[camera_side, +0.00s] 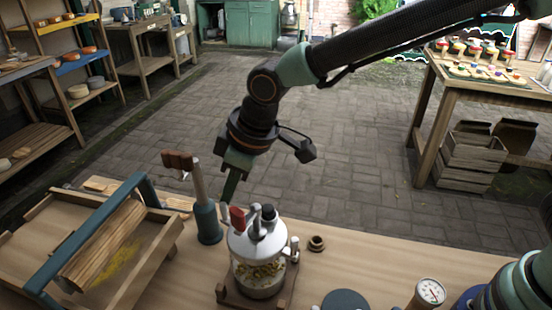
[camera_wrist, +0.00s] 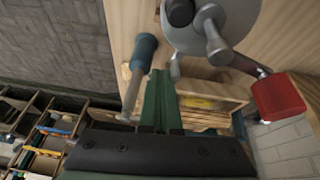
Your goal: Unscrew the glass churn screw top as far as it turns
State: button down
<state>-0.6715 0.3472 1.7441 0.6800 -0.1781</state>
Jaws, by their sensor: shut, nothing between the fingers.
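My gripper (camera_side: 228,200) is shut and empty, pointing down near the top's left side. In the wrist view its fingers (camera_wrist: 158,78) show next to a lug; contact is unclear.
A teal cylinder with a metal shaft and brown handle (camera_side: 207,222) stands close left of the churn. A wooden tray (camera_side: 150,262) lies farther left. A small brown ring (camera_side: 317,243) and a dial gauge (camera_side: 430,291) are at the right. The bench between them is mostly clear.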

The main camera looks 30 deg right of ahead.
dwell(0.9)
jog(key=w+d+r, duration=0.2)
jog(key=d+r, duration=0.5)
jog(key=r, duration=0.2)
jog(key=shift+w+h, duration=0.3)
jog(key=c, duration=1.1)
grip_release()
jog(key=shift+r, duration=0.1)
jog(key=shift+o, duration=1.3)
jog(key=shift+a+r, duration=0.1)
jog(key=shift+a, duration=0.15)
jog(key=s+a+g+h, duration=0.2)
jog(key=s+a+g, duration=0.15)
jog(key=a, duration=0.45)
notch_tip(320, 180, down, 11)
jog(key=shift+a+f, duration=0.15)
